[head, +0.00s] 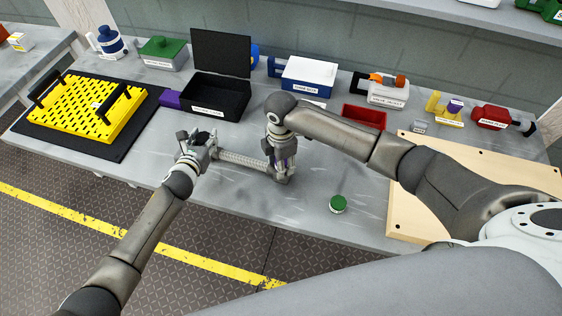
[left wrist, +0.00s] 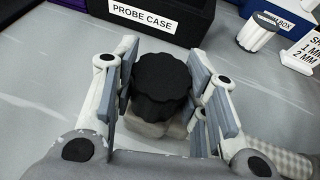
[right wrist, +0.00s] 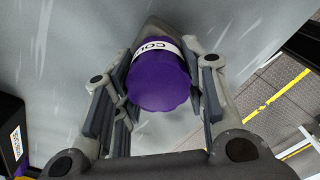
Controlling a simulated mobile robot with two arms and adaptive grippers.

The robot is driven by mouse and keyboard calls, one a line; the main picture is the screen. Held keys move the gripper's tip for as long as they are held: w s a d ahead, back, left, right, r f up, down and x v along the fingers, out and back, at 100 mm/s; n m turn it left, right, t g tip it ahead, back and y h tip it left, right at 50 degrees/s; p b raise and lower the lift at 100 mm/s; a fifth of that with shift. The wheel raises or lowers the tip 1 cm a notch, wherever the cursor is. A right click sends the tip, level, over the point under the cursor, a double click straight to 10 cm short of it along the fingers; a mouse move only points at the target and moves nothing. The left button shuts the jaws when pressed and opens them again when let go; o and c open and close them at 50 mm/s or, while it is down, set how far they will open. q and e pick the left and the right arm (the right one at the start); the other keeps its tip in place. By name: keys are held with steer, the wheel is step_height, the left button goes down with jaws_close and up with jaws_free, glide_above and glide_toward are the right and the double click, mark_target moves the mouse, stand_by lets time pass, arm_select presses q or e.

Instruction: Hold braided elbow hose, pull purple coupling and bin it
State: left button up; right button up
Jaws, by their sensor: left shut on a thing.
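The braided elbow hose (head: 243,159) lies level above the worktop between my two grippers. My left gripper (head: 197,147) is shut on its left end fitting, and the left wrist view shows a black ribbed cap (left wrist: 161,85) between the fingers. The purple coupling (right wrist: 158,80) with a white label band stands between the fingers of my right gripper (right wrist: 160,75) at the hose's right end. The fingers lie on both sides of it, but whether they press on it is unclear. In the head view the right gripper (head: 282,165) mostly hides the coupling.
An open red bin (head: 364,117) is behind my right arm. The black probe case (head: 215,95), yellow rack (head: 88,106) and several labelled boxes line the back. A wooden board (head: 408,217) lies at right.

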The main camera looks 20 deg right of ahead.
steer(key=c, duration=0.6)
steer(key=shift+o, duration=0.2)
steer(key=shift+r, duration=0.1)
steer(key=shift+r, duration=1.95)
steer(key=shift+r, duration=0.15)
steer(key=shift+r, duration=1.85)
